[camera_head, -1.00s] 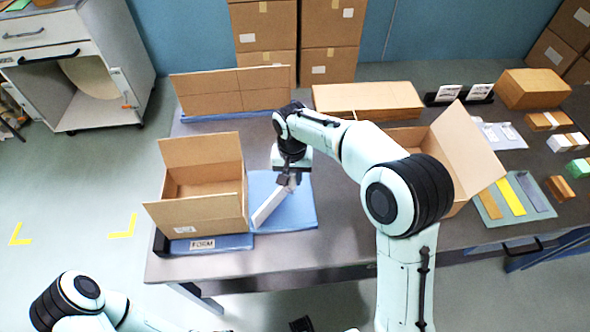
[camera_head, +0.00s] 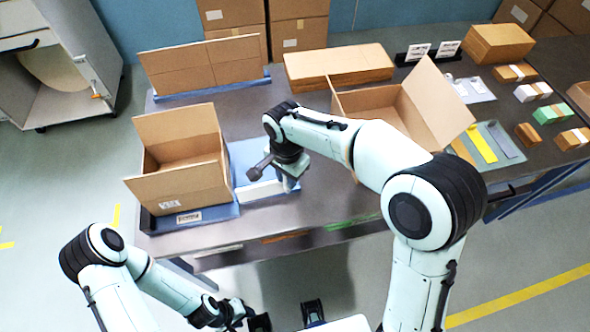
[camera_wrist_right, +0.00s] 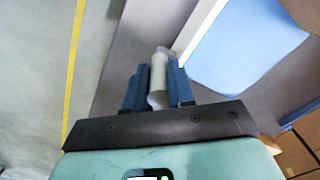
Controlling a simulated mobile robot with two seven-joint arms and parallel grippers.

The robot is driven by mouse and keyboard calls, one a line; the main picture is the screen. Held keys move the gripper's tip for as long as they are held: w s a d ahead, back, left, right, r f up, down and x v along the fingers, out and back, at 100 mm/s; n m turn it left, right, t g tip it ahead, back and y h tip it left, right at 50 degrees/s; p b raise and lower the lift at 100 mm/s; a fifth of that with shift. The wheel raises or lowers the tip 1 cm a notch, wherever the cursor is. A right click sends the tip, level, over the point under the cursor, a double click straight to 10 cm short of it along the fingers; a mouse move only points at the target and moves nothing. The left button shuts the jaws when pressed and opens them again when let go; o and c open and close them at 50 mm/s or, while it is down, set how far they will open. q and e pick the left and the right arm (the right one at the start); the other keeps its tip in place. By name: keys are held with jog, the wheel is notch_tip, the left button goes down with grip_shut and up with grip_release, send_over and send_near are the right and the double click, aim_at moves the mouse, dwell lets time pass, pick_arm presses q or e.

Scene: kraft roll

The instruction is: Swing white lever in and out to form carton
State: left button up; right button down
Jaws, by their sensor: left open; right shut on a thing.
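An open brown carton (camera_head: 178,190) with raised flaps stands on the blue forming station marked FORM (camera_head: 190,217) at the table's left. The white lever (camera_head: 262,191) lies just right of the carton over a blue mat, its left end near the carton. My right gripper (camera_head: 289,183) is at the lever's right end. In the right wrist view its blue fingers (camera_wrist_right: 158,85) are shut around a pale upright handle (camera_wrist_right: 158,72) of the lever. My left gripper (camera_head: 243,318) is open and empty at the bottom, in front of the table.
Flat cardboard (camera_head: 340,65) and an upright sheet (camera_head: 205,62) are behind. Small boxes (camera_head: 540,92) and coloured strips (camera_head: 480,142) lie at right.

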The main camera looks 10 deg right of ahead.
pick_arm(q)
jog(key=shift+f, duration=0.1)
pick_arm(e)
jog(key=shift+s+a, duration=0.15)
jog(key=shift+s, duration=0.25)
pick_arm(q)
jog(key=shift+d, duration=0.1)
pick_arm(e)
jog(key=c, duration=1)
grip_release()
jog(key=shift+s, duration=0.1)
pick_arm(q)
jog(key=shift+s, duration=0.1)
pick_arm(e)
jog(key=shift+r, duration=0.1)
jog(key=shift+r, duration=0.35)
pick_arm(q)
jog(key=shift+w+r+p, duration=0.35)
jog(key=shift+r+p, duration=0.1)
jog(key=shift+r, duration=0.15)
jog(key=shift+w+r+p, duration=0.35)
jog(key=shift+r+p, duration=0.1)
jog(key=shift+r, duration=0.15)
pick_arm(e)
notch_tip(320, 180, up, 12)
jog(key=shift+r, duration=0.25)
